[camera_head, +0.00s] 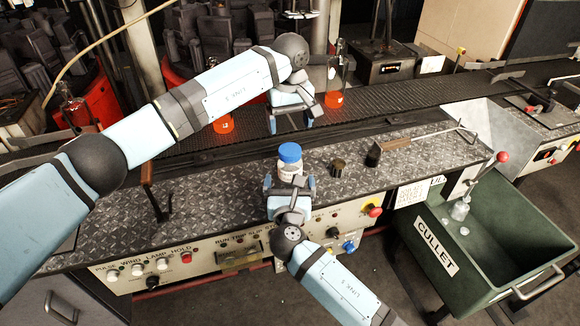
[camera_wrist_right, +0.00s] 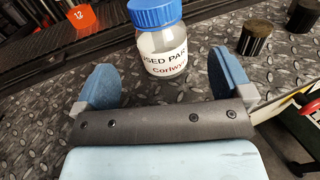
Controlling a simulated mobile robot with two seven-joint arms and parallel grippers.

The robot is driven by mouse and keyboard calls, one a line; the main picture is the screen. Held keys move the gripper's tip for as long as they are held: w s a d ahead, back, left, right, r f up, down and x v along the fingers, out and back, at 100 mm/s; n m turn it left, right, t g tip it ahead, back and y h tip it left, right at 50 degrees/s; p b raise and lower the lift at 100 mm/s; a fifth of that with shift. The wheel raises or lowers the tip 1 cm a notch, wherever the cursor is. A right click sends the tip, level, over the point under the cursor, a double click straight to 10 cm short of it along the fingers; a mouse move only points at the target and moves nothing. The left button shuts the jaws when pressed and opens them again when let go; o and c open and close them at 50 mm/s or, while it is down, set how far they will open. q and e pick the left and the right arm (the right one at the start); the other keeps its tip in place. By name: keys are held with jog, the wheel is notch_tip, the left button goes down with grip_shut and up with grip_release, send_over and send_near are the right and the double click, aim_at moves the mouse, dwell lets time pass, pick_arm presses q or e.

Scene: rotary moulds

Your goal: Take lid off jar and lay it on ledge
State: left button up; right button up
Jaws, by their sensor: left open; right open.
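A clear jar (camera_head: 289,172) with a printed label stands upright on the metal tread-plate ledge (camera_head: 225,190). Its blue lid (camera_head: 290,153) is on top. My right gripper (camera_head: 289,182) is open, low at the jar's front. In the right wrist view the jar (camera_wrist_right: 163,52) and blue lid (camera_wrist_right: 155,12) show just ahead of the two spread blue fingers, with a gap at each side. My left gripper (camera_head: 290,123) is open and empty, pointing down above and behind the jar.
Two dark cylinders, a short one (camera_head: 338,167) and one with a long handle (camera_head: 374,155), stand right of the jar. A dark conveyor (camera_head: 400,105) runs behind. Buttons line the front panel (camera_head: 150,275). A green CULLET bin (camera_head: 490,265) stands at right. Ledge left of the jar is largely clear.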

aim_at(290, 161)
pick_arm(q)
jog(key=shift+w+f, duration=0.1)
pick_arm(e)
jog(key=w, duration=0.8)
jog(key=shift+w+f, duration=0.1)
jog(key=shift+w, duration=0.1)
